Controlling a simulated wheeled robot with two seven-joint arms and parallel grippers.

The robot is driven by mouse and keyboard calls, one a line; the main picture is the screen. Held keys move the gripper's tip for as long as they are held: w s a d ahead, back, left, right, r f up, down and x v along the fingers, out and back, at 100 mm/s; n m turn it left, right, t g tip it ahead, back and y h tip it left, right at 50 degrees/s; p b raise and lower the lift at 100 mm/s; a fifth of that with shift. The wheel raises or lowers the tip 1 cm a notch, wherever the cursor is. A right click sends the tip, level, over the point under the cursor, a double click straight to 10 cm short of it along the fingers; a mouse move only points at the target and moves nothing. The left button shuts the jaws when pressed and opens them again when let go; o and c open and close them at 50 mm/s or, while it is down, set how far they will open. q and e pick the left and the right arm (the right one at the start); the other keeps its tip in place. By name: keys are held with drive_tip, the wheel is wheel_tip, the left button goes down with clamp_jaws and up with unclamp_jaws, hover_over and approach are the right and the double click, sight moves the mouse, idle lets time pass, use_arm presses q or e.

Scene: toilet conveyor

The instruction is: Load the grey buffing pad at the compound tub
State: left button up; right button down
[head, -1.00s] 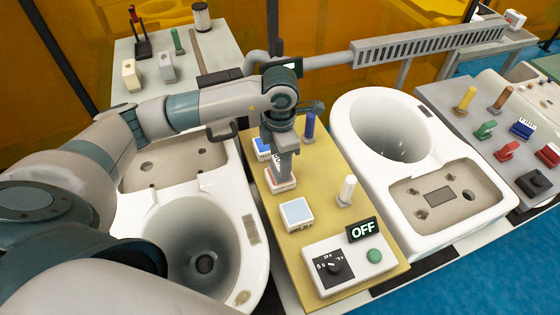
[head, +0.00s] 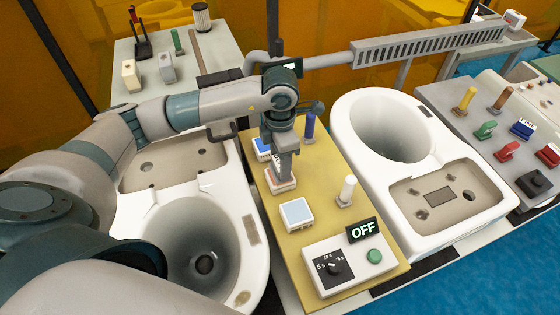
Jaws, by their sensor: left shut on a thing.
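My left gripper (head: 283,150) points down over the yellow-topped bench (head: 325,240) and is shut on a grey block-like thing (head: 280,168), apparently the grey buffing pad. A white label with dark lettering shows beside it, partly hidden. The grey thing's lower end is at a small pale tub (head: 281,187) with a brownish top, apparently the compound tub. I cannot tell whether they touch. A blue-topped tub (head: 261,145) stands behind it, and a pale blue-topped tub (head: 297,212) stands in front. My right gripper is not in view.
A control box (head: 345,268) with a dial, green button and OFF sign stands at the bench's front. A white peg (head: 347,190) and blue peg (head: 309,125) stand upright nearby. Toilet bowls flank the bench on the left (head: 228,205) and right (head: 350,110).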

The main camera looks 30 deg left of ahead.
use_arm(q)
drive_tip(key=shift+s+f, duration=0.1)
drive_tip(key=shift+r+p, duration=1.5)
drive_tip(key=shift+r, duration=2.05)
drive_tip(key=m, duration=0.2)
drive_tip(key=d+m+b, duration=0.1)
drive_tip(key=m, duration=0.3)
drive_tip(key=shift+s+d+r, duration=0.1)
drive_tip(key=shift+s+d, duration=0.1)
drive_tip(key=shift+s, duration=0.15)
drive_tip(key=m, duration=0.2)
drive_tip(key=m+b, duration=0.1)
drive_tip(key=shift+s+d+r+m, duration=0.1)
drive_tip(key=shift+s+d+m, duration=0.2)
drive_tip(key=shift+d, duration=0.05)
drive_tip(key=s+m+b, duration=0.1)
drive_tip(key=m, duration=0.5)
drive_tip(key=s+d+m+b, duration=0.1)
drive_tip(key=m, duration=0.5)
drive_tip(key=s+d+m+b, duration=0.1)
drive_tip(key=s+m+b, duration=0.1)
drive_tip(key=m, duration=0.4)
drive_tip(key=shift+d+r, duration=0.15)
